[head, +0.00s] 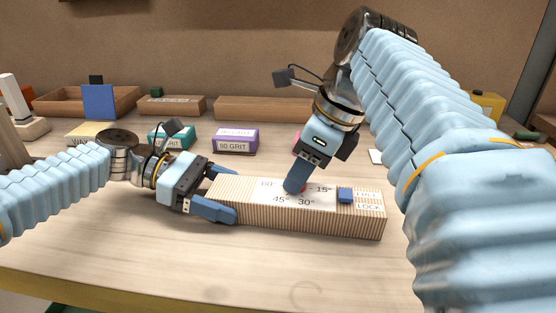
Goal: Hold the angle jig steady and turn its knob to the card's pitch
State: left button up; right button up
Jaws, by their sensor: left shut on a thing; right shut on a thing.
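The angle jig (257,211) is a long striped wooden block on the bench. Its white dial face (272,197) shows marks of 15°, 30° and 45°. A blue slider (345,195) sits at its right end by lettering that ends in LOCK. My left gripper (222,196) is shut on the jig's left end, with a blue finger on the near side. My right gripper (295,188) points down onto the dial and is shut on the knob. I cannot make out the card's pitch.
A purple 80 GRIT block (235,139) and a teal block (171,136) stand behind the jig. Wooden trays (262,107) line the back. A yellow item (487,104) is at the back right. The bench front is clear.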

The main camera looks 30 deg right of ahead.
jog(key=n+g, duration=0.1)
jog(key=n, duration=0.1)
jog(key=n+y, duration=0.1)
jog(key=n, duration=0.2)
jog(key=shift+w+n+g, duration=0.2)
jog(key=shift+n+g, duration=0.1)
jog(key=shift+g, duration=0.1)
jog(key=shift+w+d+n+g+y, duration=0.15)
jog(key=shift+n+g, duration=0.3)
jog(key=shift+n, duration=0.65)
jog(key=shift+s+a+n+g+y, duration=0.15)
jog(key=shift+n+g, duration=0.3)
jog(key=shift+n, duration=0.65)
jog(key=shift+w+d, duration=0.1)
jog(key=o, duration=1)
jog(key=shift+o, duration=0.2)
